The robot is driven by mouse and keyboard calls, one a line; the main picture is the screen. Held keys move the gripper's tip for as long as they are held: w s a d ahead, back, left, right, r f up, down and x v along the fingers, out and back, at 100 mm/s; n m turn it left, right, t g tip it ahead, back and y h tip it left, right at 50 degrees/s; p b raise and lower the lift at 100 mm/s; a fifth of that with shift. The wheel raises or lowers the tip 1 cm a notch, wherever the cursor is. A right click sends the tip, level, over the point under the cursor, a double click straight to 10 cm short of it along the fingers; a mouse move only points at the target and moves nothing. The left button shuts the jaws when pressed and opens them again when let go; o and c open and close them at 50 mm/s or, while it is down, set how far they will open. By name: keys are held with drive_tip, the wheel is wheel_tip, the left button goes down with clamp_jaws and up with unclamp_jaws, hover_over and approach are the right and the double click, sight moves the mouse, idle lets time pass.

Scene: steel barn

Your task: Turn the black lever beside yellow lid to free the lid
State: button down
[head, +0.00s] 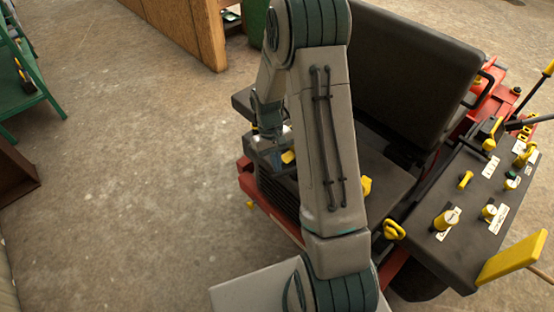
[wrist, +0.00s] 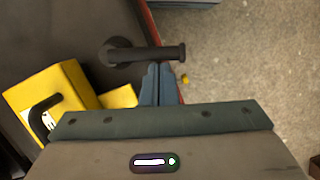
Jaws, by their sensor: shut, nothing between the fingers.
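The black lever (wrist: 150,54) shows in the wrist view as a bar lying across the picture, with its round pivot at the left end, on a dark panel. Yellow parts, probably the yellow lid (wrist: 50,90), lie to the lower left, with a black handle-like piece and a white label on them. My gripper (wrist: 160,68) is shut and empty, its fingertips right by the lever's near side; I cannot tell whether they touch it. In the head view my arm hides most of this spot, and a small yellow piece (head: 288,157) shows beside my wrist.
The red and black machine has a tall dark seat back (head: 415,70) and a side console (head: 475,200) with several yellow knobs and levers. A yellow flap (head: 510,258) sticks out at its near right. Concrete floor (head: 130,170) is open on the left; a green stand (head: 30,85) is further left.

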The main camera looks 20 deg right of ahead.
drive_tip(key=shift+s+a+n+h, duration=0.15)
drive_tip(key=shift+s+n+h, duration=0.15)
drive_tip(key=shift+s+n, duration=0.5)
drive_tip(key=shift+s+a+n+h, duration=0.1)
drive_tip(key=shift+s+n+h, duration=0.2)
drive_tip(key=shift+n, duration=0.9)
drive_tip(key=p+v, duration=0.6)
drive_tip(key=v, duration=0.4)
drive_tip(key=shift+p, duration=0.35)
